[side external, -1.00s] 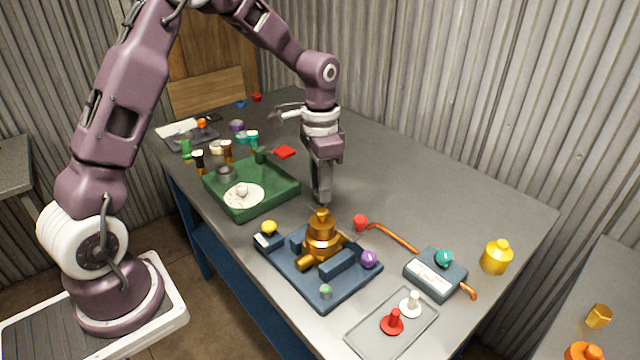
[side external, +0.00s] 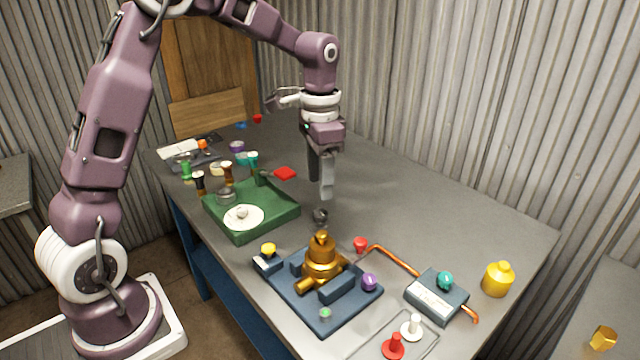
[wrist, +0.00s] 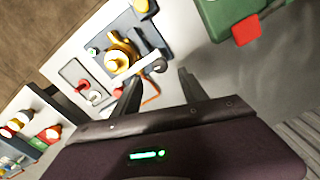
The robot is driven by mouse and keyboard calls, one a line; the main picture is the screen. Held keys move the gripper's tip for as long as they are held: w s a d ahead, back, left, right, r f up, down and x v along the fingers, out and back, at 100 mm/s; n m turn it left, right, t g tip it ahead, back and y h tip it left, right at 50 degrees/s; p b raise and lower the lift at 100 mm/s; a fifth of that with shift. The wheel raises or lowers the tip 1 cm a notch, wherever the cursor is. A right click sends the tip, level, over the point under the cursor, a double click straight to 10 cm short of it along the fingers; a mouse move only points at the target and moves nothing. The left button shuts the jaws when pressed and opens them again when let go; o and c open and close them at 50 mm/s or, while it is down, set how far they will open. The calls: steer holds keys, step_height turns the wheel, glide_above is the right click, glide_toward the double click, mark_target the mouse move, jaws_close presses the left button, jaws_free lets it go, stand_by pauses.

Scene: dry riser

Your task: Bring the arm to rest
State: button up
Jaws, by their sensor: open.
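My gripper (side external: 322,186) points down above the middle of the grey table, and its jaws are apart and empty. In the wrist view its two dark fingers (wrist: 158,84) stand apart with a gap between them.
A green tray (side external: 285,212) with a white disc lies left of my gripper. A copper pipe (side external: 395,260) runs to a blue-grey box (side external: 436,296), with a yellow bottle (side external: 498,280) beyond. Several small parts crowd the far left. The table's right side is clear; corrugated walls stand behind.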

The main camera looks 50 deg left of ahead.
steer(key=s+d+r+n+t, duration=0.1)
steer(key=s+d+r+t, duration=0.1)
steer(key=s+r, duration=0.4)
steer(key=s+d+r+n+t, duration=0.1)
steer(key=s+d+r, duration=0.2)
steer(key=s+r, duration=0.35)
steer(key=s+d+f+n+t, duration=0.1)
steer(key=s+f+n+t, duration=0.1)
steer(key=s, duration=1.1)
steer(key=shift+s+d+f+t, duration=0.15)
steer(key=shift+d+f+t, duration=0.2)
steer(key=shift+f, duration=0.2)
